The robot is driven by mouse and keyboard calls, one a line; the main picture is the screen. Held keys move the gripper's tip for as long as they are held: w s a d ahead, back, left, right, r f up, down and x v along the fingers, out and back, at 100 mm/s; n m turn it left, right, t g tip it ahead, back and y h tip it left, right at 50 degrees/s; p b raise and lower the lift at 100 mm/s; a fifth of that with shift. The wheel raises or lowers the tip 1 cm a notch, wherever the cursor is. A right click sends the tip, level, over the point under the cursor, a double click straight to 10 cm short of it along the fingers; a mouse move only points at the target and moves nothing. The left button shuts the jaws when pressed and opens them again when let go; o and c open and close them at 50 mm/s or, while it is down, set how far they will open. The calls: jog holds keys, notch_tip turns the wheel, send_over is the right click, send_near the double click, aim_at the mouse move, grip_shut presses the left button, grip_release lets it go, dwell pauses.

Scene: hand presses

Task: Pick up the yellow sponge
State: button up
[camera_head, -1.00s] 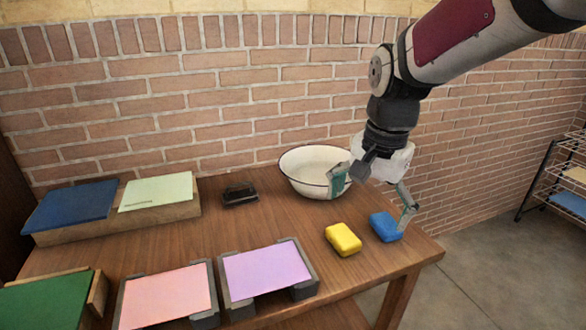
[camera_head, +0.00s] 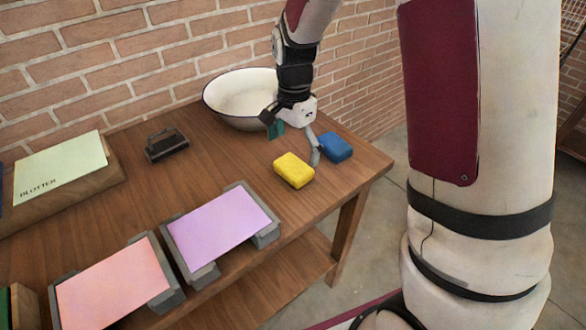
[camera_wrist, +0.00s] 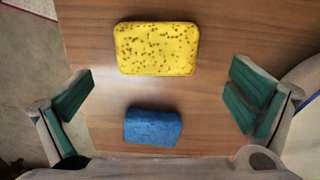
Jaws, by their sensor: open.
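The yellow sponge (camera_head: 294,170) lies flat on the wooden table near its right end. In the wrist view the yellow sponge (camera_wrist: 156,48) is at the top middle, beyond the fingertips. My gripper (camera_head: 296,140) is open and empty, above the table just behind the yellow sponge. In the wrist view my gripper (camera_wrist: 160,92) has its green-padded fingers spread wide, with the blue sponge (camera_wrist: 153,127) showing between and below them. In the head view the blue sponge (camera_head: 335,147) lies to the right of the yellow one, apart from it, with a finger beside it.
A white basin (camera_head: 245,98) stands behind my gripper, close to it. A dark block with a handle (camera_head: 166,146) is to the left. Pads with purple (camera_head: 222,226) and pink (camera_head: 112,284) tops sit at the front left. The table's (camera_head: 345,185) right edge is near the sponges.

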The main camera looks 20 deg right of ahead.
aim_at(294, 165)
jog(key=shift+s+a+f, duration=0.1)
jog(key=shift+s+f, duration=0.05)
jog(key=shift+f, duration=1.25)
jog(key=shift+s+a+f, duration=0.1)
jog(key=shift+s+f, duration=0.05)
jog(key=shift+f, duration=1.25)
jog(key=c, duration=0.9)
